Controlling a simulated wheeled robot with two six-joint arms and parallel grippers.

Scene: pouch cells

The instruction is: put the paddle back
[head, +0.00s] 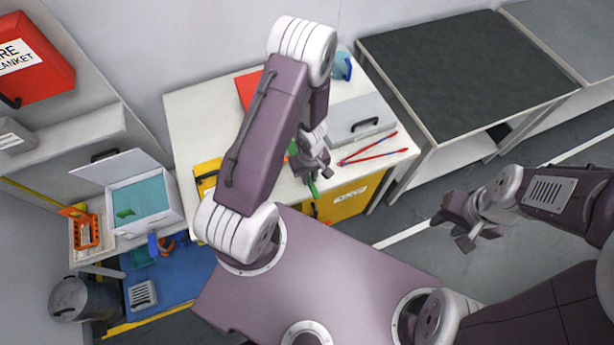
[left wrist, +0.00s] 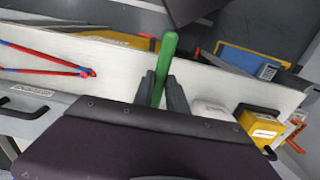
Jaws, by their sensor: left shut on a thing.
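The green paddle (left wrist: 166,58) stands between the two fingers of my left gripper (left wrist: 160,92) in the left wrist view, and the fingers are shut on it. Only its bar-like green part shows there; the rest is hidden behind my gripper body. In the head view, my left gripper (head: 318,172) is over the front part of the white bench, and a green end of the paddle (head: 313,188) shows just below it. My right gripper (head: 466,222) is empty, with its fingers apart, over the floor at the right.
The white bench (head: 200,120) carries red-and-blue tongs (head: 368,149), a grey case (head: 362,122) and a yellow box (head: 207,178). A lidded teal-lined box (head: 140,200) and an orange basket (head: 86,231) stand at the left. A dark-topped table (head: 460,70) is at the right.

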